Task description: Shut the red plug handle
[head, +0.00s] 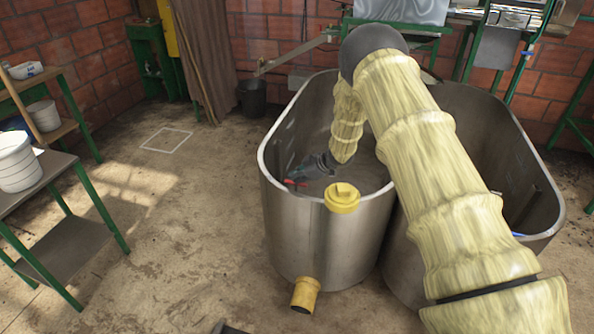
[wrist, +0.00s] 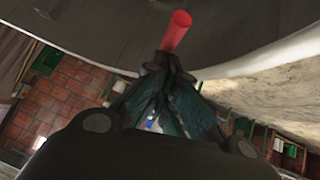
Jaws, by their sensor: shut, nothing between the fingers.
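The red plug handle (head: 289,182) shows as a small red bar inside the left steel tank, near its front-left rim. It also shows in the wrist view as a red rod (wrist: 176,31) just beyond my fingertips. My gripper (head: 298,179) reaches down into the tank and its tips are right beside the handle. In the wrist view my gripper (wrist: 165,69) has its fingers together with nothing between them. The fingertips overlap the rod's near end there; I cannot tell whether they touch it. The plug below the handle is hidden.
The left tank (head: 325,235) has a yellow cap (head: 342,197) on its front rim and a yellow outlet (head: 305,294) low outside. A second tank (head: 535,200) adjoins at right. A table (head: 60,195) stands at left. The floor (head: 180,235) between is clear.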

